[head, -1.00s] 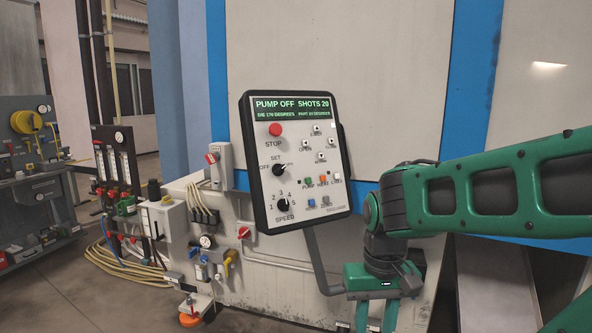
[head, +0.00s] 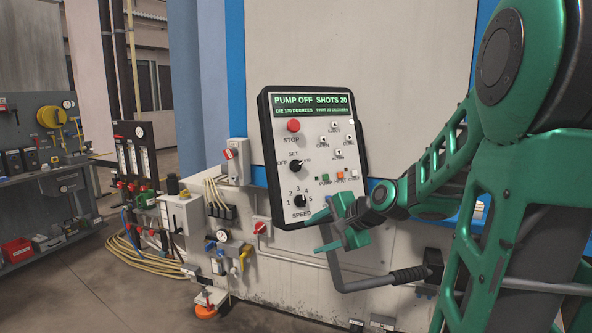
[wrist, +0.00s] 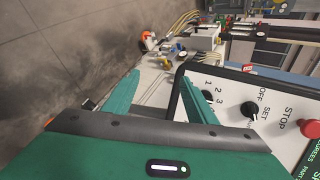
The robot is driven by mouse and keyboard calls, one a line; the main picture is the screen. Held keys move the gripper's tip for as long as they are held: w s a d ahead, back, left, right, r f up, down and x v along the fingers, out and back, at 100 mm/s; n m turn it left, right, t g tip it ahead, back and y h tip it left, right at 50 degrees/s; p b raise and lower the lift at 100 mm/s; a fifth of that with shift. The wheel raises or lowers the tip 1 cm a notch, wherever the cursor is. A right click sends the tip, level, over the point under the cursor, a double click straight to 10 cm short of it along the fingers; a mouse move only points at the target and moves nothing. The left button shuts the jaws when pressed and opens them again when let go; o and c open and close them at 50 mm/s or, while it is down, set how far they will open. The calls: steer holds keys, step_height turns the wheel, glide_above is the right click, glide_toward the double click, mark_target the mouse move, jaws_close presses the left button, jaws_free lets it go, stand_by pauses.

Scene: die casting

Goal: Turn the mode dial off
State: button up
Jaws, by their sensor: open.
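The mode dial (head: 296,166) is a round black knob on the control panel (head: 265,140), with OFF at its left and SET above it. Its light mark seems to point right, away from OFF, but it is small. The dial also shows in the wrist view (wrist: 249,110), right of my fingers. The speed dial (head: 300,201) sits below it and shows partly behind a finger in the wrist view (wrist: 207,96). My gripper (head: 311,233) is open and empty at the panel's lower right corner, below and apart from the mode dial. It covers the panel's lower right buttons.
A red STOP button (head: 293,125) sits above the dial, and small coloured buttons (head: 340,176) lie to its right. A grey bar with a dark handle (head: 410,275) runs below the panel. Valves and hoses (head: 222,245) stand to the left. The space before the panel's left side is clear.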

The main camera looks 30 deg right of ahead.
steer(key=w+d+r+m+t, duration=0.3)
steer(key=w+r+m+t, duration=0.1)
steer(key=w+r+m, duration=0.15)
steer(key=m+t, duration=0.4)
steer(key=m, duration=0.3)
glide_toward(298, 165)
steer(key=shift+n, duration=0.25)
steer(key=w, duration=0.8)
steer(key=shift+w+a+r, duration=0.15)
steer(key=shift+w+a, duration=0.2)
steer(key=shift+w, duration=0.05)
